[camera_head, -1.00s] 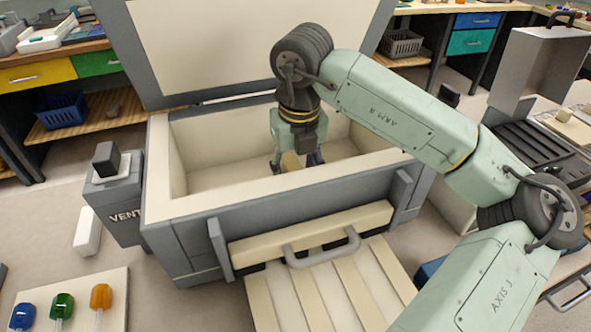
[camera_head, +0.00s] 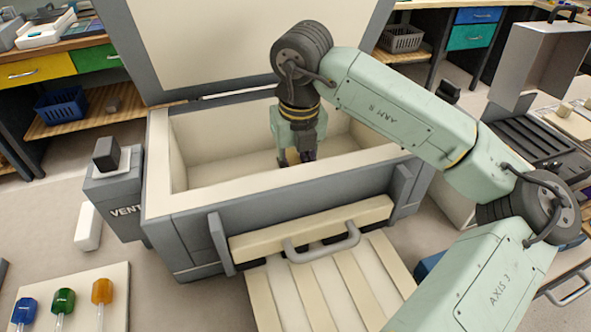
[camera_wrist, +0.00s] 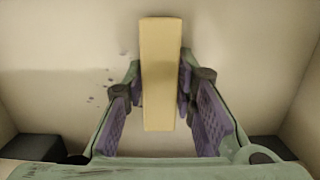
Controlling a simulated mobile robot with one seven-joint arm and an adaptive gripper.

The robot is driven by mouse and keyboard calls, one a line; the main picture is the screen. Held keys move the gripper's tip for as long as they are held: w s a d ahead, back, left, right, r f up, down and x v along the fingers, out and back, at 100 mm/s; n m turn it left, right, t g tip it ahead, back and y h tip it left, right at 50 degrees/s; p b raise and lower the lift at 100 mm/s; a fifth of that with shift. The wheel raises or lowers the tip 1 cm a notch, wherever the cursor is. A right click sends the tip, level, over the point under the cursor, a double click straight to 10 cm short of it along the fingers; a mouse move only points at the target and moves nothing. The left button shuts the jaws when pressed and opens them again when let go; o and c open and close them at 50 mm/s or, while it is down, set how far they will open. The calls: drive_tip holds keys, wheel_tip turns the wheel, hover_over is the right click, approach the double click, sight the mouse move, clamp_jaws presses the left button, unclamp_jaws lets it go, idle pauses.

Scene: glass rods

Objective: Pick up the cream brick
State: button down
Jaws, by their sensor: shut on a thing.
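The cream brick (camera_wrist: 161,80) is a long pale yellow block. In the wrist view it lies lengthwise between the two purple-padded fingers of my gripper (camera_wrist: 165,110), which are shut on it from both sides. In the head view my gripper (camera_head: 297,158) reaches down inside the open cream-lined chest (camera_head: 190,205). The brick is hidden there behind the gripper and the front wall. Whether the brick touches the chest floor cannot be told.
The chest walls surround my gripper, and its lid (camera_head: 250,45) stands open behind. A slatted cream panel with a grey handle (camera_head: 322,246) is in front. A grey vent box (camera_head: 113,190) stands at the left. Dark blocks (camera_wrist: 30,148) show low in the wrist view.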

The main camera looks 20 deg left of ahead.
idle(0.4)
drive_tip(key=shift+s+a+r+b, duration=0.3)
drive_tip(key=shift+a+r+b, duration=0.15)
drive_tip(key=shift+a+r, duration=0.05)
drive_tip(key=s+a+r+b, duration=0.3)
drive_tip(key=s+a+r, duration=0.4)
drive_tip(key=a, duration=0.3)
drive_tip(key=shift+s+a, duration=0.15)
drive_tip(key=shift+a, duration=0.15)
wheel_tip(320, 180, up, 10)
drive_tip(key=p, duration=0.5)
drive_tip(key=shift+p, duration=0.4)
